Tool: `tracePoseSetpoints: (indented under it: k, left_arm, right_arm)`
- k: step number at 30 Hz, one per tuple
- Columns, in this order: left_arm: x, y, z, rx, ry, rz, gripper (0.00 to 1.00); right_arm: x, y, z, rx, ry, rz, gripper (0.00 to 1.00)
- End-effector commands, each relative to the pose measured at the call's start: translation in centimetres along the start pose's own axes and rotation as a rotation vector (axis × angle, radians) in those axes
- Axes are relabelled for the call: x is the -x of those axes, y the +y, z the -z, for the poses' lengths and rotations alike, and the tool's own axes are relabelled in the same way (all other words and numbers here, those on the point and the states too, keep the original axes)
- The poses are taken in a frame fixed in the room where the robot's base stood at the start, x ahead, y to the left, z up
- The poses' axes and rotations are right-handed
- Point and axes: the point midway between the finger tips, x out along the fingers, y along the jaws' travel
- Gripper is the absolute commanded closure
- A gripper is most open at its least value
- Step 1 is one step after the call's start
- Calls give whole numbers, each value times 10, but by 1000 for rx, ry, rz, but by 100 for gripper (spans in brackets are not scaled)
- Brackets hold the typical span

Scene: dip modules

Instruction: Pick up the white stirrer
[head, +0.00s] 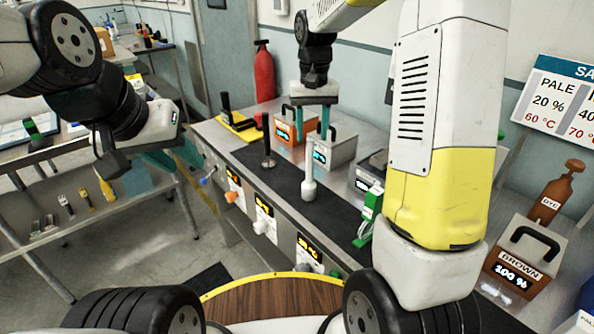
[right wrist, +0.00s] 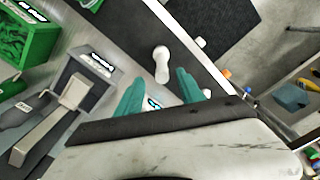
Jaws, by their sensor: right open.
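The white stirrer (head: 308,184) stands upright on the dark mat of the steel counter, in front of the grey box, in the head view. It also shows in the right wrist view (right wrist: 162,66), just beyond my fingertips. My right gripper (head: 313,132) has its teal fingers apart, pointing down, behind and above the stirrer in the head view. My left gripper (head: 150,172) hangs at the left, away from the counter. Its finger gap is unclear.
A dark stirrer (head: 267,150) stands left of the white one. An orange box (head: 291,134) and a grey box (head: 336,150) with handles stand close behind. A green device (head: 368,218) is to the right. The mat (head: 285,183) has free room between the two stirrers.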

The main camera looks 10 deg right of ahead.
Motion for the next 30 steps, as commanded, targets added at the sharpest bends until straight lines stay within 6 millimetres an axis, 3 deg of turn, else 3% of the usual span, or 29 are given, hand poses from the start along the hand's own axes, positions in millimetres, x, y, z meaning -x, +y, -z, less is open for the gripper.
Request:
tracePoseSetpoints:
  k: [18, 27, 28, 30]
  left_arm:
    - [0, 0, 0, 0, 0, 0, 64]
    - [0, 0, 0, 0, 0, 0, 64]
    - [0, 0, 0, 0, 0, 0, 64]
    - [0, 0, 0, 0, 0, 0, 64]
  right_arm:
    - [-74, -3, -1, -1, -6, -2, 55]
    - [-79, -4, 0, -1, -3, -1, 55]
    - [-79, -4, 0, -1, -3, -1, 57]
    - [-79, -4, 0, -1, -3, -1, 71]
